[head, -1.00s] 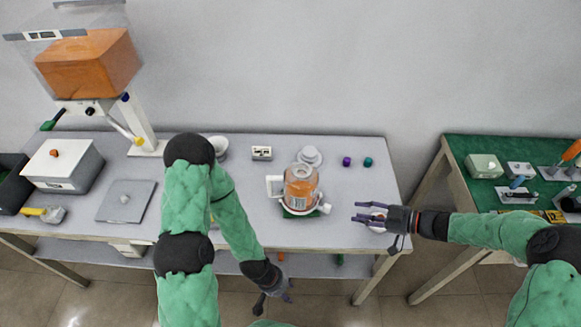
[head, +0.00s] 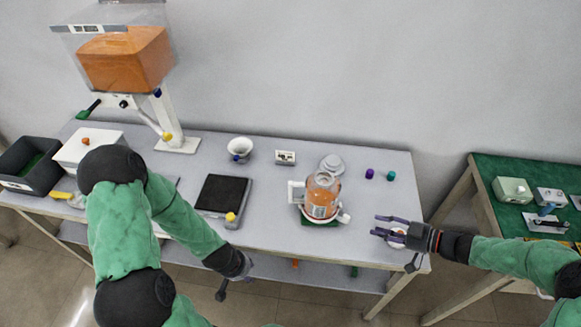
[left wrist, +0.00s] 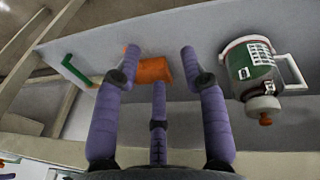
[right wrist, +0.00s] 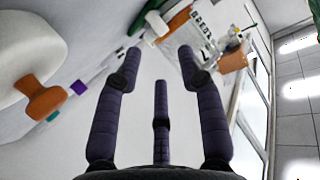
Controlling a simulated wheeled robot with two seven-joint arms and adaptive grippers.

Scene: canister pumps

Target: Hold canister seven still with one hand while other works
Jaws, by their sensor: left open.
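A clear canister with orange contents (head: 322,197) stands upright on a green mat on the grey table, with a white handle at its left and a white spout at its lower right. Its number is not legible. My left gripper (head: 235,281) is open and apart from the canister, low at the table's front edge.
A small white dish (head: 398,238) lies by my right gripper. A black-topped scale (head: 223,194), a white bowl (head: 240,149) and a white lid (head: 332,164) share the table. A hopper (head: 125,60) stands at the left. A green-topped bench (head: 480,163) is at the right.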

